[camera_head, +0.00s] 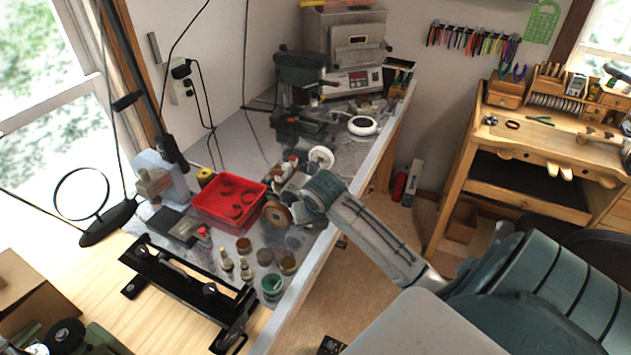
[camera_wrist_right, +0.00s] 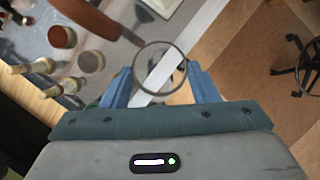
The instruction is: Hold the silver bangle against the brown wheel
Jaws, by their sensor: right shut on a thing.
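The brown wheel (camera_head: 277,216) is on the right side of the bench, on a polishing machine. Its edge also shows at the top left of the right wrist view (camera_wrist_right: 88,15). My right gripper (camera_wrist_right: 160,88) is shut on the silver bangle (camera_wrist_right: 161,43), a thin ring that stands out past the fingertips. The bangle's upper left rim is very close to the wheel's lower edge; I cannot tell if they touch. In the head view my right gripper (camera_head: 300,207) is just right of the wheel, and the bangle is not clearly visible there. My left gripper is not in view.
A red tray (camera_head: 249,222) with dark red rings lies left of the wheel. Several small jars and bottles, including a green-topped jar (camera_head: 272,284), stand in front. A white wheel (camera_head: 321,156) is behind. The bench's light front edge (camera_head: 303,277) runs beneath my right arm.

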